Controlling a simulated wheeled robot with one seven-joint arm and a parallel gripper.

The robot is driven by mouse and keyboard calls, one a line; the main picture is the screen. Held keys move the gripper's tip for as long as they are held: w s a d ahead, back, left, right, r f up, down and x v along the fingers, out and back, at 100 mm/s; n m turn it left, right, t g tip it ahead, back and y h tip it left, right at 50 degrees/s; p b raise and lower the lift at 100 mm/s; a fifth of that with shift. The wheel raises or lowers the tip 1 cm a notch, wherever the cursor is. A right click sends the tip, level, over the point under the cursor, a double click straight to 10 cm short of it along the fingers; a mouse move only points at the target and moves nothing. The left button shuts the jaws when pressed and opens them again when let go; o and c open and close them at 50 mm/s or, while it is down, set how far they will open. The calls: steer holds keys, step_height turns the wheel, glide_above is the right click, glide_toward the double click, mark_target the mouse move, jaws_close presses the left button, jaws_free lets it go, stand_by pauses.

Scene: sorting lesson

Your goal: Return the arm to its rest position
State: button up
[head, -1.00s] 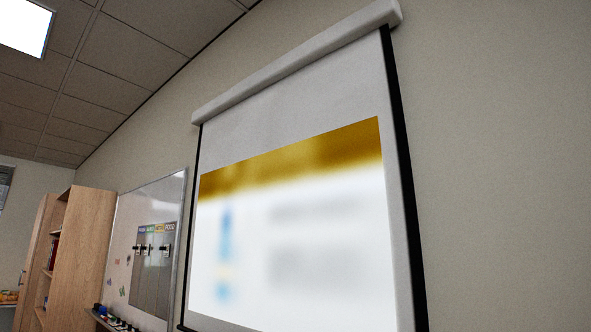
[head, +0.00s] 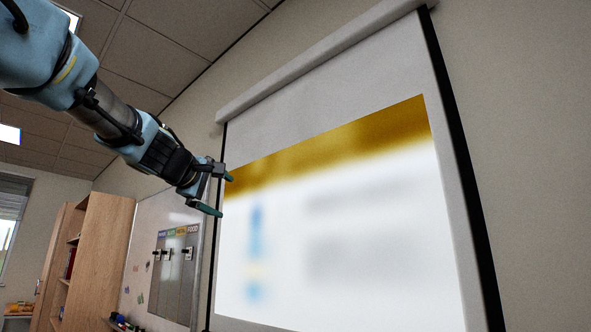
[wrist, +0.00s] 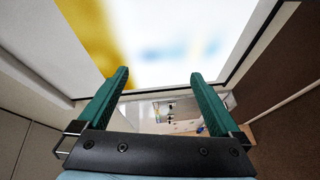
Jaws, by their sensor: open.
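My gripper (head: 216,194) is at the end of my arm, which reaches in from the upper left of the head view. It is raised in front of the left edge of the projection screen (head: 350,240). In the wrist view the two green fingers of my gripper (wrist: 160,90) stand wide apart with nothing between them. The screen (wrist: 170,40) fills the top of the wrist view beyond the fingertips. I cannot tell the exact gap between the gripper and the screen.
A whiteboard (head: 150,215) with a grey sorting panel (head: 173,285) hangs left of the screen. A wooden bookcase (head: 105,240) stands further left, near a window (head: 12,220). Coloured items lie on a ledge below the whiteboard. The wall right of the screen is bare.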

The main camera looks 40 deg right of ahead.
steer(key=s+d+r+h, duration=0.1)
steer(key=s+r+h, duration=0.4)
steer(key=r, duration=0.7)
steer(key=w+d+r+y+p, duration=0.1)
steer(key=w+d+r+p, duration=0.1)
steer(key=d, duration=0.6)
steer(key=shift+w+d+r+n+p, duration=0.25)
steer(key=shift+w+d+n+p, duration=0.15)
steer(key=shift+w+p, duration=0.6)
steer(key=shift+s, duration=0.15)
steer(key=b+v, duration=0.4)
steer(key=v, duration=0.6)
steer(key=shift+r, duration=0.2)
